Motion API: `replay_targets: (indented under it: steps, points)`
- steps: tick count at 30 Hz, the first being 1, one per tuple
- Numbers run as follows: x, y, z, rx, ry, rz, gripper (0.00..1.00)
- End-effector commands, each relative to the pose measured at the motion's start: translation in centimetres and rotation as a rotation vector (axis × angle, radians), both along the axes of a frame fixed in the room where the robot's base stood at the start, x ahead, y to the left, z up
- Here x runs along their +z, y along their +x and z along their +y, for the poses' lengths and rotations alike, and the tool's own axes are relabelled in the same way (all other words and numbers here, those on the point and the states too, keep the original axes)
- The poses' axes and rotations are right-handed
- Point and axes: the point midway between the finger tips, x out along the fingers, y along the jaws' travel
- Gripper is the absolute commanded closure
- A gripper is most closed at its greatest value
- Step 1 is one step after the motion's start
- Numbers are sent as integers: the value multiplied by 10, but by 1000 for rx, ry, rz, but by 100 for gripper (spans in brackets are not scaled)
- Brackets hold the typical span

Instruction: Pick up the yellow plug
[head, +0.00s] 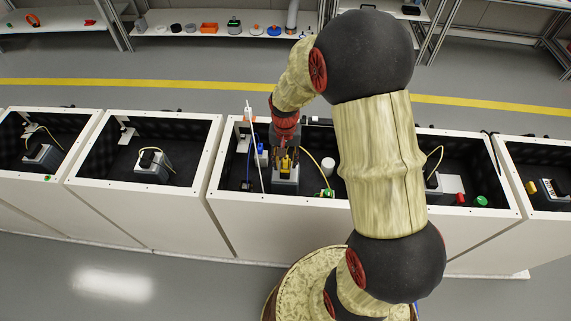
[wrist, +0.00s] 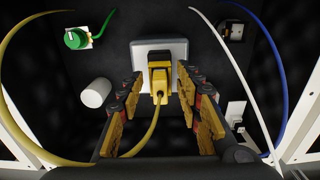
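The yellow plug (wrist: 158,80) sits in a light grey socket box (wrist: 176,47) inside the dark cabinet. A yellow cable runs from it toward the lower left of the wrist view. In the head view the plug (head: 285,164) shows on the grey box (head: 286,186), just below my gripper (head: 286,150). In the wrist view my gripper (wrist: 164,98) is open, with one yellow-padded finger on each side of the plug. Gaps show between the fingers and the plug, and I cannot tell how far the fingertips are from it in depth.
A green round knob (wrist: 75,39), a white cylinder (wrist: 96,92) and a black socket (wrist: 234,31) are around the plug. A white cable (wrist: 215,45) and a blue cable (wrist: 281,80) hang on the right. White cabinet walls (head: 228,165) enclose the space.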

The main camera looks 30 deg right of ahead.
Motion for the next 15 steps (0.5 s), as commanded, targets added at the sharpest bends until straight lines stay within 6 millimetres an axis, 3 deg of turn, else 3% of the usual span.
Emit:
replay_targets:
  steps: [4, 15]
  points:
    - [1, 0, 0, 0, -1, -1, 66]
    - [1, 0, 0, 0, -1, -1, 87]
